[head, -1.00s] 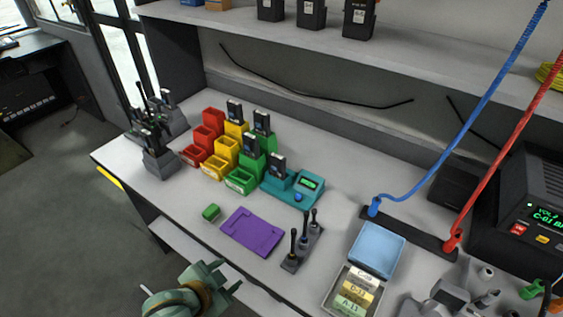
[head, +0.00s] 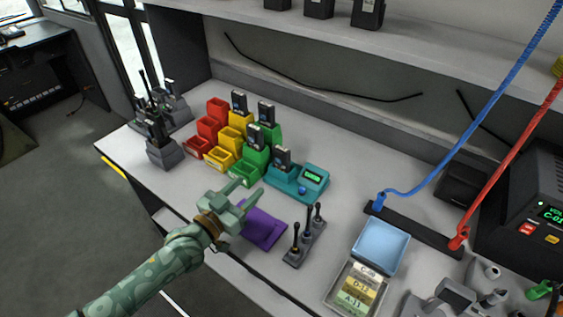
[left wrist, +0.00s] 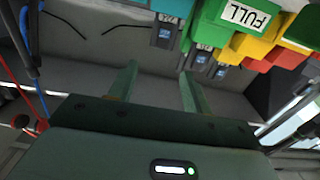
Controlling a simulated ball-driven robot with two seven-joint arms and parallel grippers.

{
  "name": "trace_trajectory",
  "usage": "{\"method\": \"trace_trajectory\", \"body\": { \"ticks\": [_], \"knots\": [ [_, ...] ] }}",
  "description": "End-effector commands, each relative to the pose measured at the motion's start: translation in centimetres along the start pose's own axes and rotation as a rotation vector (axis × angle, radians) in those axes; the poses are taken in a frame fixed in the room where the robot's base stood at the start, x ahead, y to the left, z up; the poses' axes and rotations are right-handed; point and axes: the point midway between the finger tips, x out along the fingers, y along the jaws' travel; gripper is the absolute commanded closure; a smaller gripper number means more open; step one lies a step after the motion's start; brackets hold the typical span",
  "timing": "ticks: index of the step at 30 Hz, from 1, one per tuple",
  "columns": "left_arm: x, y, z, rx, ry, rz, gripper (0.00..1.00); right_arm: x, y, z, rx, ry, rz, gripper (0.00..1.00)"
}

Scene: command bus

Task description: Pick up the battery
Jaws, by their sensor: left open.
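Several dark batteries with small labels stand in the stepped bins: one in a yellow bin (head: 239,102), others in the green bins (head: 242,174). Another battery (head: 282,159) stands in the teal charger or tester with a small green display (head: 314,177). My left gripper (head: 249,191) is open and empty, over the front of the bench between the green bins and the purple mat (head: 262,230). It is apart from the batteries. In the left wrist view its two fingers (left wrist: 160,72) are spread, with dark batteries (left wrist: 165,34) beyond them to the right.
Small black-knobbed tools stand in a grey holder (head: 305,241). A pale blue box (head: 381,245) and red bins (head: 207,128) are on the bench. Grey holders with radios (head: 160,150) stand at the left. A shelf (head: 330,35) overhangs the back.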

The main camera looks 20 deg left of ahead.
Motion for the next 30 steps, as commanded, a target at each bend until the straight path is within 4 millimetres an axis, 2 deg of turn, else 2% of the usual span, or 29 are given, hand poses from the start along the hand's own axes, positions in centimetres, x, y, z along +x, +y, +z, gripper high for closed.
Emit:
{"method": "trace_trajectory", "body": {
  "ticks": [1, 6, 14, 21, 24, 30],
  "knots": [
    [1.5, 0.0, 0.2, -0.003, 0.002, 0.000, 0.51, 0.6, -0.1, 0.1, 0.000, -0.003, -0.001, 0.53],
    [5.2, 0.0, 0.3, -0.001, -0.001, 0.001, 0.51, 1.4, -0.1, 0.3, 0.000, -0.008, -0.003, 0.53],
    [7.7, -0.1, 0.2, -0.001, -0.002, 0.001, 0.51, 2.0, -0.2, 0.5, 0.000, -0.012, -0.004, 0.53],
    [11.5, -0.5, 0.4, -0.001, -0.003, 0.001, 0.51, 3.5, -0.4, 1.0, 0.000, -0.024, -0.009, 0.53],
    [12.2, -0.6, 0.3, 0.001, -0.003, 0.001, 0.51, 3.7, -0.4, 1.1, 0.000, -0.025, -0.009, 0.53],
    [12.3, -0.5, 0.1, 0.001, -0.003, 0.001, 0.51, 3.6, -0.4, 1.0, 0.000, -0.024, -0.009, 0.53]
  ]
}}
